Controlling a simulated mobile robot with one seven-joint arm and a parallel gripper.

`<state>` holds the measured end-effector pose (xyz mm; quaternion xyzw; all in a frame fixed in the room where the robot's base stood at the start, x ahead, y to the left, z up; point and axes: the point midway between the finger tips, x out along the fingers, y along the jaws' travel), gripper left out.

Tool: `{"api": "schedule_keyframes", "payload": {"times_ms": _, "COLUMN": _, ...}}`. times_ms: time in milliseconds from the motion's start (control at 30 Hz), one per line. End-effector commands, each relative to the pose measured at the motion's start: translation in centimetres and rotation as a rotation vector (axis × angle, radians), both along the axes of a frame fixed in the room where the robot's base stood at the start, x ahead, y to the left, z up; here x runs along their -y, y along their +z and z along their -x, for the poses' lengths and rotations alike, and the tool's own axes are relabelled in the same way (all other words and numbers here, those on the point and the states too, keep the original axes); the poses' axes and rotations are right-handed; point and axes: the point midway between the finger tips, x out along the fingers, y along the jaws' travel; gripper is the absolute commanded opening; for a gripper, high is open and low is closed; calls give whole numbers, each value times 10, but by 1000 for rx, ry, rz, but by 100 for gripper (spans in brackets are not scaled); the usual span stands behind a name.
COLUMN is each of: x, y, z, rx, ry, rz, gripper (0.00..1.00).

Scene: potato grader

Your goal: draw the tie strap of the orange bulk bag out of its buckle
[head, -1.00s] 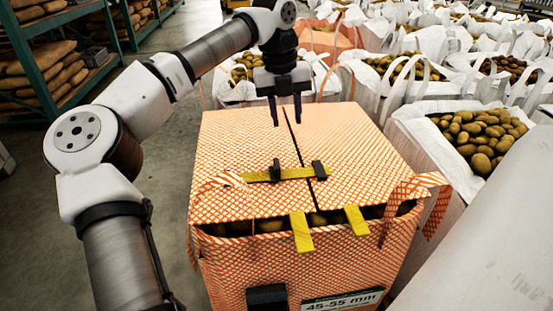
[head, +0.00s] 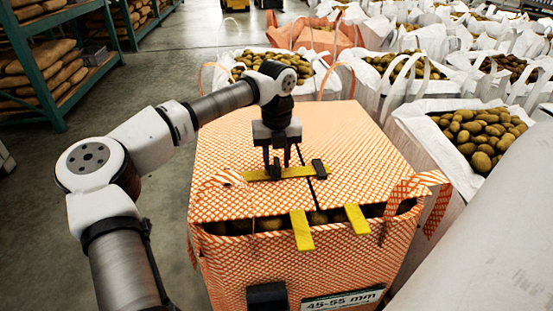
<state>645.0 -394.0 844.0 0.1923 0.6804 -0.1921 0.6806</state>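The orange checked bulk bag (head: 235,270) stands in the middle of the head view with its two top flaps nearly meeting at a dark slit. The yellow tie strap (head: 298,172) lies flat across that slit. A dark upright piece (head: 276,170) sits on the strap left of the slit, and another dark piece (head: 319,169) sits on it at the slit's right. I cannot tell for sure which is the buckle. My gripper (head: 277,162) points down with its fingers apart, just above and behind the left dark piece. Whether it touches that piece is unclear.
Two yellow straps (head: 302,230) (head: 357,219) hang over the bag's front edge, where potatoes show in a gap. White bags of potatoes (head: 415,125) stand close at the right and back. A green rack (head: 45,90) stands at the left beyond clear floor.

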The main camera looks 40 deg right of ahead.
Motion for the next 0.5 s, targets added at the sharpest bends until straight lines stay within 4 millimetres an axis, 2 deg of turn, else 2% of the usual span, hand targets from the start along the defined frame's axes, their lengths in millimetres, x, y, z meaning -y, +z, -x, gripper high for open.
{"api": "schedule_keyframes", "payload": {"times_ms": 333, "x": 0, "y": -4, "z": 0, "rx": 0, "ry": 0, "rz": 0, "gripper": 35}}
{"api": "schedule_keyframes", "payload": {"times_ms": 500, "x": 0, "y": -4, "z": 0, "rx": -1, "ry": 0, "rz": 1, "gripper": 12}}
